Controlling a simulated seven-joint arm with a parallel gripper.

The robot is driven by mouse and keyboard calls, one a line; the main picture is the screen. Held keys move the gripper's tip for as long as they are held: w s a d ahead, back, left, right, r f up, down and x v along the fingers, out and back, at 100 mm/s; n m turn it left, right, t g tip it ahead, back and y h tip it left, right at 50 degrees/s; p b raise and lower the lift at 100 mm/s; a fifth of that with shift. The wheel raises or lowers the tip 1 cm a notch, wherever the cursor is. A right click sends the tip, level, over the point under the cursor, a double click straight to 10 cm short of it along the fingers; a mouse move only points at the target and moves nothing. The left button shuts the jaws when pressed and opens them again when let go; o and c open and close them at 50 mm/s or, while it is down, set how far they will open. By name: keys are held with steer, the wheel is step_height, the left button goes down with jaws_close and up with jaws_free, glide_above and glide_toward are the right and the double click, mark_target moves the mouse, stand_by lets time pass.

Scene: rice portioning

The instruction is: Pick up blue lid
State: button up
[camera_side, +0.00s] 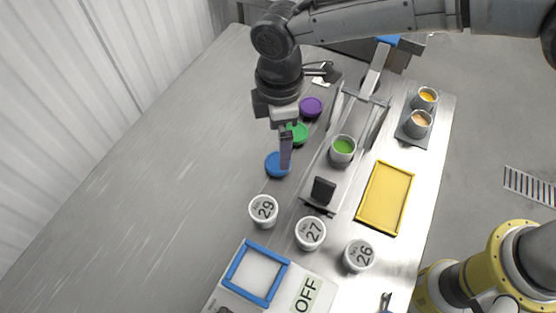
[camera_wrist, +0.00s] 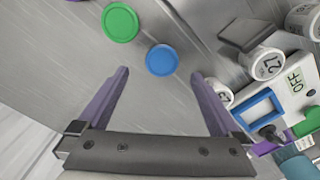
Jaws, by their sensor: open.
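The blue lid (camera_side: 274,166) is a flat round disc on the metal table, at the near end of a row of lids. It also shows in the wrist view (camera_wrist: 161,60), lying just beyond the fingertips and between their lines. My gripper (camera_side: 286,166) points down, and its purple fingers cover the lid's right edge in the side view. In the wrist view my gripper (camera_wrist: 161,73) is open, with nothing between its fingers. Its height above the lid is hard to tell.
A green lid (camera_side: 299,134) and a purple lid (camera_side: 311,107) lie farther along the row. White cups, including one marked 29 (camera_side: 263,211), stand nearby. A scale (camera_side: 237,290) with a blue frame reads OFF. A cup with green contents (camera_side: 343,151) and a yellow tray (camera_side: 362,211) are right.

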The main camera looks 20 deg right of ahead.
mark_target(278, 162)
steer(key=shift+s+a+f, duration=0.1)
steer(key=shift+f, duration=1.5)
steer(key=shift+s+a+f, duration=0.1)
steer(key=shift+f, duration=1.5)
steer(key=c, duration=1.4)
